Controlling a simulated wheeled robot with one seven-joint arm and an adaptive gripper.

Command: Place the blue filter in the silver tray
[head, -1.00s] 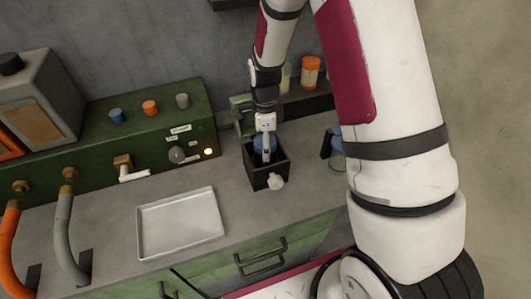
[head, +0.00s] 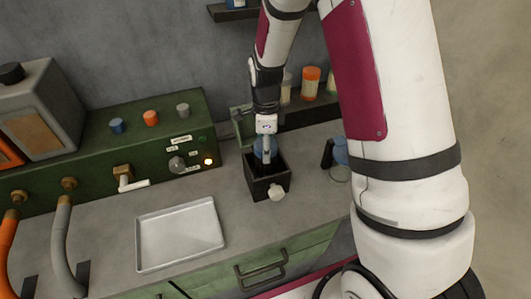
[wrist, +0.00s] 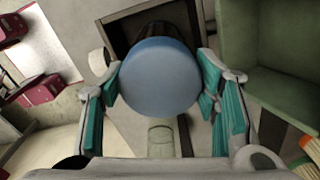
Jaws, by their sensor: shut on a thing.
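The blue filter (wrist: 160,77) is between the two fingers of my gripper (wrist: 161,92), its round blue top facing the wrist camera. My gripper (head: 265,150) is shut on the filter (head: 262,144) at the black open box (head: 268,187). The filter's lower part is hidden, so I cannot tell whether it is clear of the box. The silver tray (head: 180,240) lies empty on the counter, left of the box.
A green control panel (head: 150,150) with knobs and a small tap stands behind the tray. Orange and grey hoses (head: 62,235) are at the left. Jars (head: 310,82) stand behind the box. Counter between tray and box is clear.

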